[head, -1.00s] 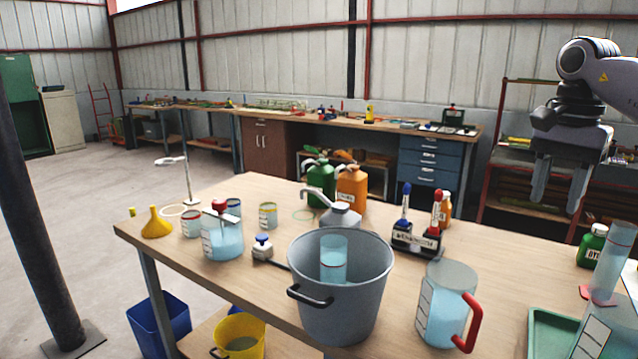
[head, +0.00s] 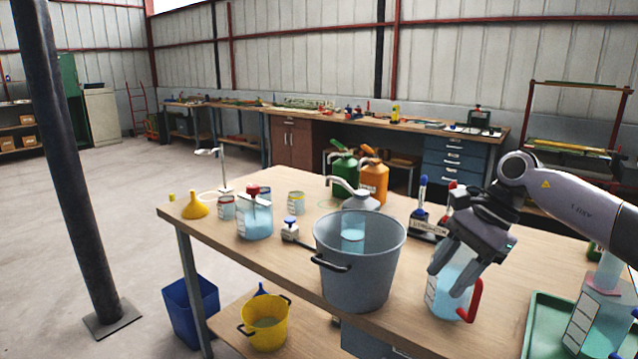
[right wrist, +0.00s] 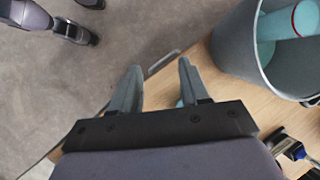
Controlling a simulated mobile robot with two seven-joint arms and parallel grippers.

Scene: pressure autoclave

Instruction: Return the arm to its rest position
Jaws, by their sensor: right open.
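My right gripper (head: 446,280) is open and empty in the head view. Its arm comes in from the right, and its fingers point down and left in front of the clear jug with the red handle (head: 472,301). It hides part of that jug; I cannot tell whether they touch. In the right wrist view the two fingers (right wrist: 158,68) are spread apart with nothing held between them, over the bench's edge and the floor.
A grey bucket (head: 357,275) with a cylinder inside stands left of the gripper; it also shows in the right wrist view (right wrist: 238,48). Bottles stand behind on the wooden bench (head: 280,212). A green tray (head: 540,318) is at right. Open floor (head: 120,220) lies left.

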